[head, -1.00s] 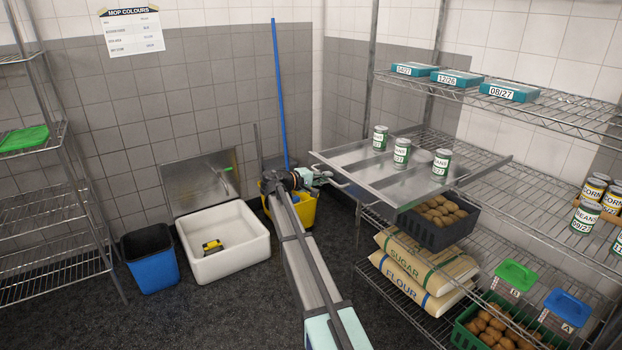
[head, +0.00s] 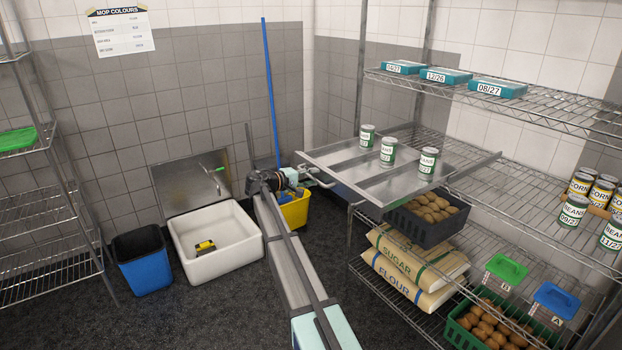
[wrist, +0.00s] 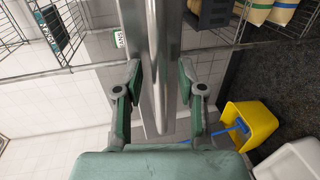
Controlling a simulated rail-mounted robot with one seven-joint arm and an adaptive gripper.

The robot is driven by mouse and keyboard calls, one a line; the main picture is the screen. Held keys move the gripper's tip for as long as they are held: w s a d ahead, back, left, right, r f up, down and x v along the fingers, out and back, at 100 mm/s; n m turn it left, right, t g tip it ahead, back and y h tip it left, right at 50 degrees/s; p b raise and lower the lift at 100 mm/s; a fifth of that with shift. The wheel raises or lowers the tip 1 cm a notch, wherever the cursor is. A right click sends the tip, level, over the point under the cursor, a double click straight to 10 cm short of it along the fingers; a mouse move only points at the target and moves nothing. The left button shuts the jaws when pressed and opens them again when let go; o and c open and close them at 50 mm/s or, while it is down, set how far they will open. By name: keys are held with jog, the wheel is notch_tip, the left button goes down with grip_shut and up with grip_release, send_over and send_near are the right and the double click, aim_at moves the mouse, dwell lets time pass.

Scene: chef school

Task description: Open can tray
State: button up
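The can tray (head: 335,165) is a grey metal sheet sticking well out of the right-hand shelf, roughly level. Several cans stand on it; I see three upright bean cans, the nearest (head: 428,164) at the right. A thin metal handle (head: 322,181) shows at its left front edge. My gripper (head: 308,180) is at this handle. In the wrist view my gripper's two fingers (wrist: 160,85) stand on either side of a grey metal bar (wrist: 172,60). A narrow gap shows by the left finger; contact and grip are unclear.
A dark potato crate (head: 428,222) sits below the tray, above sugar and flour sacks (head: 410,275). A yellow bucket (head: 293,210) and blue mop handle (head: 271,100) stand behind my arm. A white basin (head: 215,240) and blue bin (head: 145,262) are left, with open floor in front.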

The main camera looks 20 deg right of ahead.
jog(key=shift+a, duration=0.1)
jog(key=v, duration=1.2)
jog(key=shift+s, duration=0.1)
jog(key=s+a+f+g+y, duration=0.1)
jog(key=s+a+f+y, duration=0.2)
jog(key=s+f, duration=0.75)
jog(key=s+a+f+g+y, duration=0.1)
jog(key=s+a+f+y, duration=0.4)
jog(key=f, duration=1.1)
jog(key=s+a+f+y, duration=0.1)
jog(key=s+f+y, duration=0.1)
jog(key=s+f, duration=0.9)
jog(key=s+a+f+g+y, duration=0.2)
jog(key=s+f, duration=0.3)
jog(key=s, duration=0.8)
jog(key=s+a+f+m+g+y+p, duration=0.1)
jog(key=s+f, duration=0.5)
jog(key=s, duration=0.8)
jog(key=s+a+f+g+y+p, duration=0.1)
jog(key=s+a+f+g, duration=0.3)
jog(key=s, duration=0.9)
jog(key=shift+s+f+m+y, duration=0.4)
jog(key=shift+f+y, duration=0.3)
jog(key=shift+y, duration=0.1)
